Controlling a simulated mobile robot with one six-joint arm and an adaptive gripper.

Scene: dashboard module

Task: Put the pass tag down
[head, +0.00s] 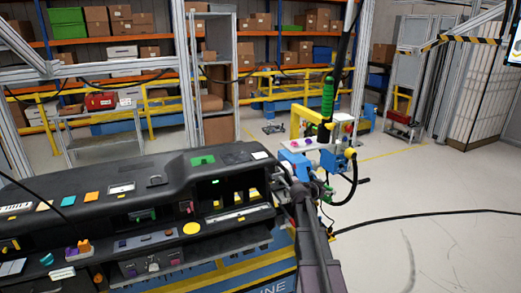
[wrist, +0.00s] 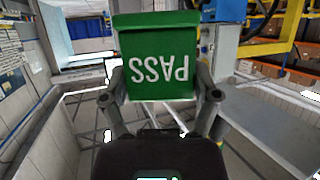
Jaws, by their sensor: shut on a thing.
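The pass tag (wrist: 158,62) is a green block with white PASS lettering, upside down in the wrist view. My gripper (wrist: 166,92) is shut on it, with one grey finger at each side of its lower part. The tag is held up in front of the wrist camera, with no surface seen touching it. In the head view my dark arm rises right of the dashboard, and I cannot clearly make out the held tag there.
The black dashboard module (head: 120,200) carries several small coloured parts, including a flat green piece (head: 203,160). A tool stand with a yellow frame (head: 305,122) and blue parts is close behind my arm. A black cable (head: 430,214) crosses the open floor at right.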

